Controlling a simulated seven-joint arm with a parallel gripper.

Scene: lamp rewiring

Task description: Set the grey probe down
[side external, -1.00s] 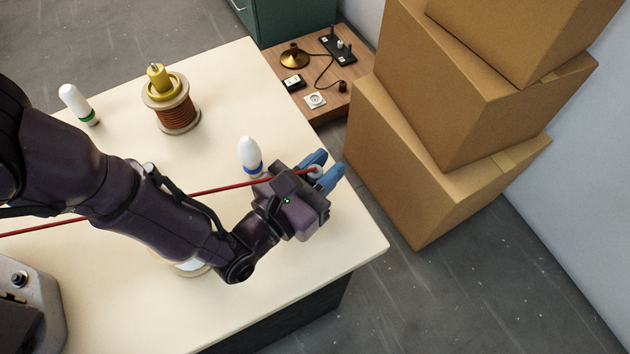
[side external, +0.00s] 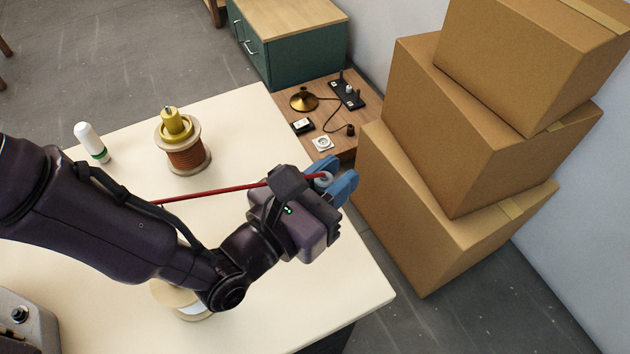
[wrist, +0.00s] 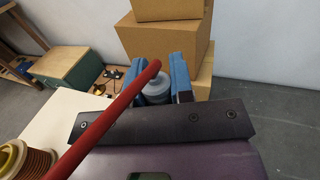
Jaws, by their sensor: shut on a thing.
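My gripper (side external: 337,175) has two blue fingers and is shut on the grey probe (side external: 324,179), near the table's right end. In the wrist view the probe (wrist: 155,90) is a short grey cylinder between the fingers. A red cable (side external: 215,190) runs from it back to the left. It passes close to the lens in the wrist view (wrist: 105,120). The probe's lower end is hidden, and I cannot tell its height over the cream table (side external: 350,300).
A copper wire spool (side external: 184,158) and a white bulb-shaped thing with a green ring (side external: 91,142) stand on the table. Stacked cardboard boxes (side external: 430,195) rise to the right. A low wooden surface (side external: 342,143) holds lamp parts. The table's front right is clear.

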